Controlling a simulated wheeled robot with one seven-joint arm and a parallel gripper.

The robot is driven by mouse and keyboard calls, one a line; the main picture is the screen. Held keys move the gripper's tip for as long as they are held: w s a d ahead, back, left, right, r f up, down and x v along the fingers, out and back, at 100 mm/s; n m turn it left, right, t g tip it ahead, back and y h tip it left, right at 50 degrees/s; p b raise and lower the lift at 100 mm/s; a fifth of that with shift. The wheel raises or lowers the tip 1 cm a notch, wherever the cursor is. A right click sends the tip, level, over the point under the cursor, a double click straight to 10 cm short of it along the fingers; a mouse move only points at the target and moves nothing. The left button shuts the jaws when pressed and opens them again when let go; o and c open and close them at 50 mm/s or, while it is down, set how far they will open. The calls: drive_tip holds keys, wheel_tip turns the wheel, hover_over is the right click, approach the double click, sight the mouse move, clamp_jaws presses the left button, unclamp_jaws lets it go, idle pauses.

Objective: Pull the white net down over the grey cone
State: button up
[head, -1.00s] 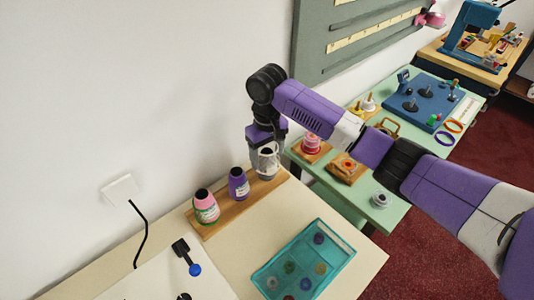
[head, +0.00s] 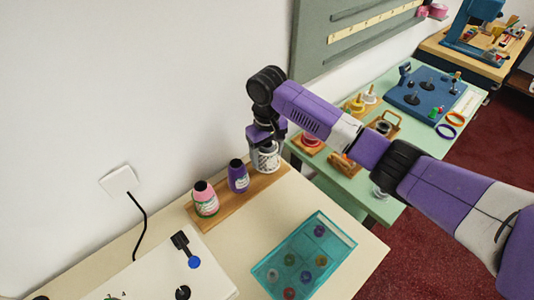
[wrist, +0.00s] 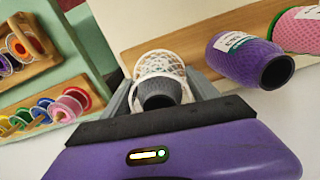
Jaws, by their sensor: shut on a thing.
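The grey cone (wrist: 160,101) stands at the right end of a wooden rack, its dark tip poking out through the white net in the wrist view. The white net (wrist: 158,63) is around the cone, with a pale rim by the fingers. It also shows in the head view (head: 265,158) as white mesh below my gripper. My gripper (wrist: 163,92) is over the cone from above, one finger on each side, shut on the net. The finger contact and the far side of the net are partly hidden.
On the wooden rack (head: 222,207), a purple cone (head: 238,178) and a pink cone (head: 205,200) stand to the left. A teal tray (head: 344,243) lies in front on the cream table. A green table (head: 350,195) with several spools is to the right.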

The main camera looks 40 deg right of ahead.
idle(0.3)
drive_tip(key=o, duration=1.4)
drive_tip(key=shift+c, duration=0.2)
drive_tip(key=shift+r+b, duration=0.55)
drive_tip(key=shift+r, duration=3.35)
